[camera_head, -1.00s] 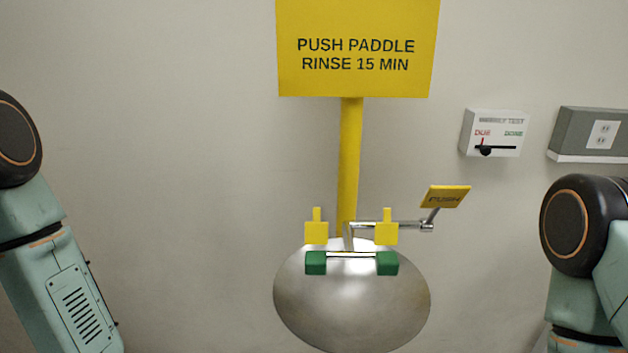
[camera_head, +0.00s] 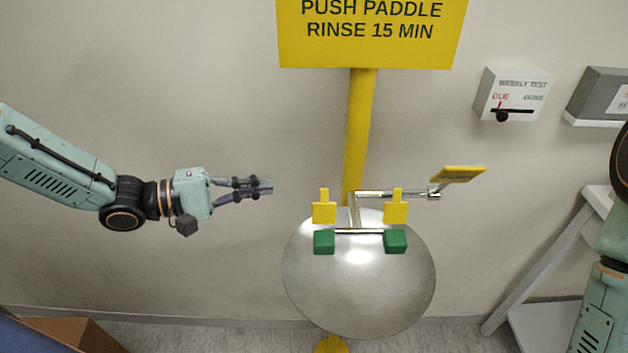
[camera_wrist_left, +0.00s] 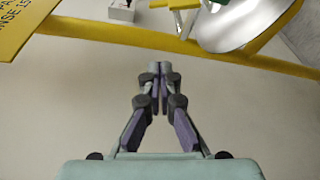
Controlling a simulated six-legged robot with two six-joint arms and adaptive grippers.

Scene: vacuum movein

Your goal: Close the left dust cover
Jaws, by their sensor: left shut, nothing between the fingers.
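The left dust cover (camera_head: 324,213) is a yellow flap with a tab on top. It stands upright just above the left green spray head (camera_head: 324,242), apart from it. A matching right dust cover (camera_head: 396,213) stands up over the right green head (camera_head: 395,242). My left gripper (camera_head: 270,186) is shut and empty, pointing right, left of the left cover and slightly higher in the picture, with a gap between. In the left wrist view its fingertips (camera_wrist_left: 160,70) meet on nothing; yellow and green parts are cut off at the top edge. My right gripper is out of view.
The steel bowl (camera_head: 360,290) lies below the covers. A yellow post (camera_head: 359,130) with a sign (camera_head: 370,35) rises behind. A push paddle (camera_head: 458,175) juts out right. A white test box (camera_head: 512,95) hangs on the wall. A white stand (camera_head: 550,260) is at right.

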